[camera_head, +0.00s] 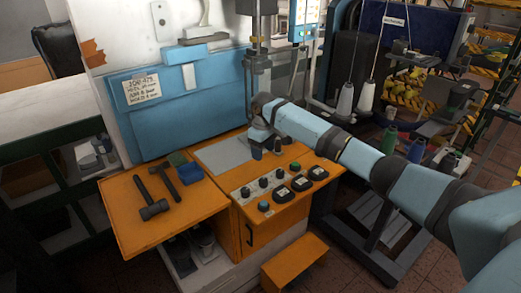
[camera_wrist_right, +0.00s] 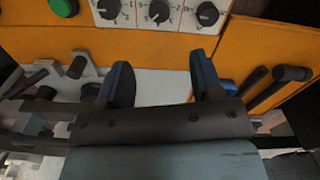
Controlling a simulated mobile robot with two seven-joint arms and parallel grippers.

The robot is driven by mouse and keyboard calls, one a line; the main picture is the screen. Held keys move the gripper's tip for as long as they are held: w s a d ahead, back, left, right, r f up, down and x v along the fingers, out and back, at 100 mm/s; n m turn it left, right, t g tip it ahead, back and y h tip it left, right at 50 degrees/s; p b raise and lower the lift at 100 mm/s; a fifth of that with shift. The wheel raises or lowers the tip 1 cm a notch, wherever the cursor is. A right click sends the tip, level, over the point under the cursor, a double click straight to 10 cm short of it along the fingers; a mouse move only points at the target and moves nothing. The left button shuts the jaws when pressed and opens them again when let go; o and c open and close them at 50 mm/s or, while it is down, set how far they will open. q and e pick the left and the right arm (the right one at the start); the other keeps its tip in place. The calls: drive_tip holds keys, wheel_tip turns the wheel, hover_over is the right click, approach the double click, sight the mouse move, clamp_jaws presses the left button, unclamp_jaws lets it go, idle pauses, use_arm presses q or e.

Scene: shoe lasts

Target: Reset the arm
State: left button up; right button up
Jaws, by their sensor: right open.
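My right arm (camera_head: 370,160) is light blue with dark joints. It reaches in from the right across the head view to the orange machine (camera_head: 255,235). My right gripper (camera_head: 267,148) is over the far edge of the control panel, beside the grey plate (camera_head: 222,156). In the right wrist view its two dark blue fingers stand apart with nothing between them (camera_wrist_right: 163,82). My left gripper is not in view.
The control panel (camera_head: 240,193) has several black knobs and a green button (camera_wrist_right: 73,67). Two hammers (camera_head: 152,208) and a blue box (camera_head: 190,172) lie on the orange side shelf (camera_head: 122,192). Thread cones (camera_head: 345,98) stand to the right. A vertical machine column (camera_head: 258,50) rises behind the gripper.

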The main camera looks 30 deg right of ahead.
drive_tip(key=shift+a, duration=0.1)
drive_tip(key=shift+n, duration=0.8)
drive_tip(key=s+a+f, duration=0.2)
drive_tip(key=a+f, duration=0.1)
drive_tip(key=s+a+f, duration=0.5)
drive_tip(key=a+f, duration=0.1)
drive_tip(key=shift+s+a, duration=0.15)
drive_tip(key=shift+a, duration=0.25)
drive_tip(key=s+a+f+t+y, duration=0.1)
drive_tip(key=s+a+f, duration=0.2)
drive_tip(key=s+a, duration=0.3)
drive_tip(key=s+a+f, duration=0.2)
drive_tip(key=s+a, duration=0.1)
drive_tip(key=s, duration=0.5)
drive_tip(key=s+d+r+m+t, duration=0.1)
drive_tip(key=s+r+m, duration=0.15)
drive_tip(key=s, duration=0.85)
drive_tip(key=s+d+r+m+t, duration=0.1)
drive_tip(key=s+r+t, duration=0.15)
drive_tip(key=s, duration=0.95)
drive_tip(key=w+a+f+t+y+p, duration=0.2)
drive_tip(key=w+a+f+t+p, duration=0.2)
drive_tip(key=w+a+t+p, duration=0.2)
drive_tip(key=shift+a+n+p, duration=0.3)
drive_tip(key=shift+n+p, duration=0.15)
drive_tip(key=shift+p, duration=0.9)
